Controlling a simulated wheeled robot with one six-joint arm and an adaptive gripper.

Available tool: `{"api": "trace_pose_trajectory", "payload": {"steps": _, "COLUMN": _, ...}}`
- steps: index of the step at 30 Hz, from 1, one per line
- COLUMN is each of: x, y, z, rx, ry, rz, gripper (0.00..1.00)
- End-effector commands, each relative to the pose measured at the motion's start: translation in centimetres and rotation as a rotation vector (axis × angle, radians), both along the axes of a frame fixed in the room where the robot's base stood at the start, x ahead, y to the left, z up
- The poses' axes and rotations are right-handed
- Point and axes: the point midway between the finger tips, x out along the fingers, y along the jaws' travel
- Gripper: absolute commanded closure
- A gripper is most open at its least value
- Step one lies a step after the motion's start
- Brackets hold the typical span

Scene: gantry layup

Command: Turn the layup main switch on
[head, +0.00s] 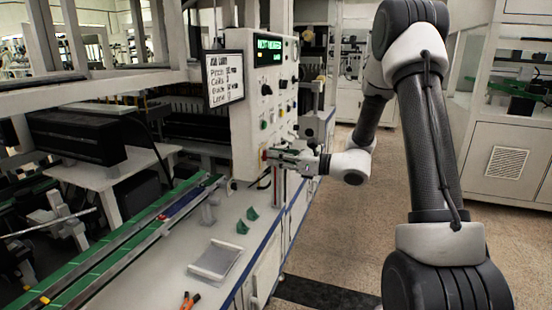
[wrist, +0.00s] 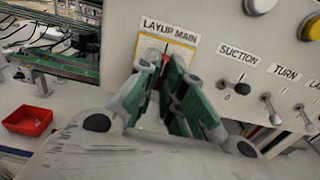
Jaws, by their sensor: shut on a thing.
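The layup main switch (wrist: 154,57) is a red part on a yellow plate under the "LAYUP MAIN" label on the white control panel. Only a little of it shows between my fingers in the wrist view. My gripper (wrist: 160,72) is shut on the switch, its green-padded fingers on either side of it, close against the panel. In the head view my gripper (head: 273,158) reaches from the right to the lower part of the control panel (head: 243,125). The switch's turned position is hidden by the fingers.
To the right of the switch are the suction switch (wrist: 241,88), the turn switch (wrist: 269,105) and further controls, close to my gripper. A red bin (wrist: 28,121) lies at lower left. A bench with a green-edged rail (head: 130,250) and a tray (head: 214,260) stands below the panel.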

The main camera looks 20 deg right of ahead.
Motion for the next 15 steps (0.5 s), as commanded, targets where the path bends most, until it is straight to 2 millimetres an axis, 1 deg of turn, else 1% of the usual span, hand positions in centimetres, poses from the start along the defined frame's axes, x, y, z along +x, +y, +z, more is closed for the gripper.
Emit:
{"api": "trace_pose_trajectory", "payload": {"steps": 13, "x": -0.06, "y": -0.03, "z": -0.13, "rx": 0.005, "ry": 0.011, "rz": 0.000, "gripper": 1.00}}
{"api": "trace_pose_trajectory", "payload": {"steps": 14, "x": -0.06, "y": -0.03, "z": -0.13, "rx": 0.005, "ry": 0.011, "rz": 0.000, "gripper": 0.87}}
{"api": "trace_pose_trajectory", "payload": {"steps": 15, "x": -0.05, "y": -0.02, "z": -0.12, "rx": 0.005, "ry": 0.011, "rz": 0.000, "gripper": 0.79}}
